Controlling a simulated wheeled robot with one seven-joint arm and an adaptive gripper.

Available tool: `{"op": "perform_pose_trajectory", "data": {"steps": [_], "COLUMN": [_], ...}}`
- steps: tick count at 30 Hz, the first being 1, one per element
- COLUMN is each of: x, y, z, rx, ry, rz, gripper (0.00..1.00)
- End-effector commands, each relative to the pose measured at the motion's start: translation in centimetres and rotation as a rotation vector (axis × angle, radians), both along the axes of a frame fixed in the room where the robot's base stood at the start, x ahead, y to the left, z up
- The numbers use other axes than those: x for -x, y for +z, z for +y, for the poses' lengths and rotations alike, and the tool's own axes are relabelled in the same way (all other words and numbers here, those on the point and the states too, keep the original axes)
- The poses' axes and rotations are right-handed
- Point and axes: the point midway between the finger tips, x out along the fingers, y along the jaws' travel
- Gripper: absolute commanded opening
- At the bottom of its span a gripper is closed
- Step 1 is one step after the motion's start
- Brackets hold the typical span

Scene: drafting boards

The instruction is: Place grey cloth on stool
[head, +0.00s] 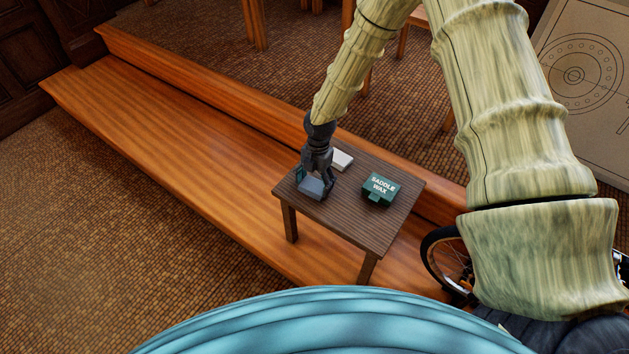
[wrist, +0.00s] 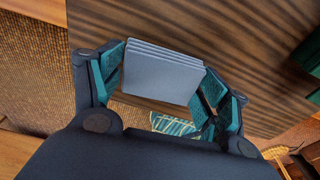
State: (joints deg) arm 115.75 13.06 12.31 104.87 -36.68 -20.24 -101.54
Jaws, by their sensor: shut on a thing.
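The grey cloth (head: 311,188) is a folded, flat stack at the left front of the stool top in the head view. In the wrist view the cloth (wrist: 163,75) shows its layered edge between the two fingers. My gripper (head: 316,182) points down and is shut on the cloth, with a finger at each side of it; it also shows in the wrist view (wrist: 165,88). The stool (head: 345,215) has a dark brown, square wooden top below the cloth. I cannot tell whether the cloth touches the top or is just above it.
A green "Saddle Wax" box (head: 380,188) stands on the right of the stool top. A small white block (head: 342,160) lies behind my gripper. A long wooden step (head: 150,125) runs behind and beside the stool. A wheel (head: 448,262) is close at right.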

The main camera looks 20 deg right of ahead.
Motion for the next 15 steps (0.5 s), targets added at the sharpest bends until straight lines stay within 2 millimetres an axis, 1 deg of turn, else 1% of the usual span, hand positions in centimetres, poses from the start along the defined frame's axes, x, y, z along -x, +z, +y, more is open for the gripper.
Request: {"op": "perform_pose_trajectory", "data": {"steps": [2,3,6,15], "x": [0.01,-0.01,0.01,0.01], "y": [-0.25,-0.19,-0.18,-0.18], "z": [0.01,0.01,0.01,0.02], "rx": [0.000,0.000,0.000,0.000], "ry": [0.000,0.000,0.000,0.000], "rz": [0.000,0.000,0.000,0.000], "gripper": [0.55,0.81,0.97,0.97]}}
